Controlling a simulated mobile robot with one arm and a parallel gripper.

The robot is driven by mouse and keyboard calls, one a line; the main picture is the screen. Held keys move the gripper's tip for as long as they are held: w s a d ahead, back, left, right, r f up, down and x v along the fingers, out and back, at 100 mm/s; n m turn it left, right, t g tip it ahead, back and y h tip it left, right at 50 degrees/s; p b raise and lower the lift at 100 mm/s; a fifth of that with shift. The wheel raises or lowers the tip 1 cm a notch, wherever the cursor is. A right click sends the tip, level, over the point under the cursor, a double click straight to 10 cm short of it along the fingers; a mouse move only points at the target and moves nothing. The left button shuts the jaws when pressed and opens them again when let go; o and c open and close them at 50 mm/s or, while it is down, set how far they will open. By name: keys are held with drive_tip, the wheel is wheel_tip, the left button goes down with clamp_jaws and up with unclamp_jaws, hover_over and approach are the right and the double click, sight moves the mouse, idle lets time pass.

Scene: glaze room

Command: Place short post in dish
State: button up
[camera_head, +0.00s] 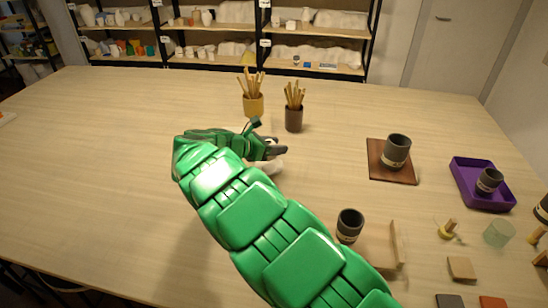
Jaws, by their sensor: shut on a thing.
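My green arm reaches across the table from the lower right. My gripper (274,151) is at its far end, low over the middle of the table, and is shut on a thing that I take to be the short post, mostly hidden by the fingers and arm. A pale, whitish rounded piece (272,167) shows just below the gripper, partly covered by the arm. It may be the dish. I cannot tell whether the held piece touches it.
Two brush pots, yellow (253,105) and dark (293,120), stand just behind the gripper. To the right are a dark cup (396,150) on a brown board (376,170), a purple tray (468,196), another cup (350,224) and a wooden stand (397,245). The table's left side is mostly clear.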

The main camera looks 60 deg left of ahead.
sight(275, 166)
drive_tip(key=shift+f, duration=2.1)
drive_tip(key=shift+f, duration=0.1)
drive_tip(key=o, duration=1.1)
drive_tip(key=shift+s+r, duration=0.25)
drive_tip(key=shift+s, duration=0.15)
drive_tip(key=v, duration=1.1)
drive_tip(key=shift+s+r, duration=0.1)
